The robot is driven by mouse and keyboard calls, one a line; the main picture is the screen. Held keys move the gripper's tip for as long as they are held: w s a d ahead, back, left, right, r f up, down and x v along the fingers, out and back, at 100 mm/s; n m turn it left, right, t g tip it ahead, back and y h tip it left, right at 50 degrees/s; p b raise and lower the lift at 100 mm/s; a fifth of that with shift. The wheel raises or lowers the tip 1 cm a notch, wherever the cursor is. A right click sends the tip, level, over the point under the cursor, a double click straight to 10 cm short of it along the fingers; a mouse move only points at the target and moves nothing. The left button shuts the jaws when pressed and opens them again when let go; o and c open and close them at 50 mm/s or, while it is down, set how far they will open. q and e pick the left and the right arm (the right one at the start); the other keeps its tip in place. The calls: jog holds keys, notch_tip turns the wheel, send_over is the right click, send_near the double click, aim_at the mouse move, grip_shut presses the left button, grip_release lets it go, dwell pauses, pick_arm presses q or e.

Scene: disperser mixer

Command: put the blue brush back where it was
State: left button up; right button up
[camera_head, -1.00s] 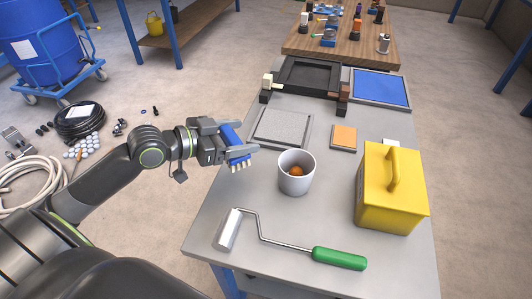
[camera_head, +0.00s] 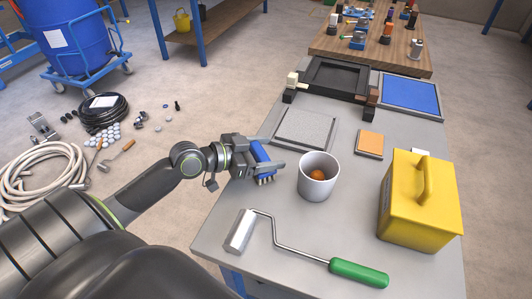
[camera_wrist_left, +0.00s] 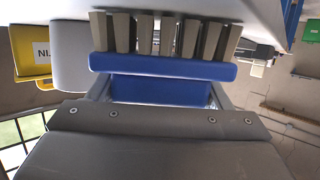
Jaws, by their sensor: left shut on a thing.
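The blue brush (camera_head: 259,152) is held in my left gripper (camera_head: 266,162), which is shut on it. In the head view the brush is near the table's left edge, left of the white cup (camera_head: 318,177). Its pale bristles point down. In the left wrist view the brush's blue body (camera_wrist_left: 162,67) spans the middle between the fingers, with its bristle tufts towards the grey table surface. Whether the bristles touch the table cannot be told. My right gripper is not in view.
The grey table (camera_head: 225,215) carries a paint roller (camera_head: 305,250) in front, a yellow box (camera_head: 420,205) at right, a grey flat panel (camera_head: 305,130) and an orange pad (camera_head: 369,143) behind. A black tray (camera_head: 340,77) and blue panel (camera_head: 410,93) lie farther back.

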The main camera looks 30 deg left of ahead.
pick_arm(q)
jog(key=shift+f, duration=0.15)
jog(key=o, duration=0.7)
jog(key=shift+c, duration=0.2)
jog(key=o, duration=0.3)
jog(key=shift+o, duration=0.2)
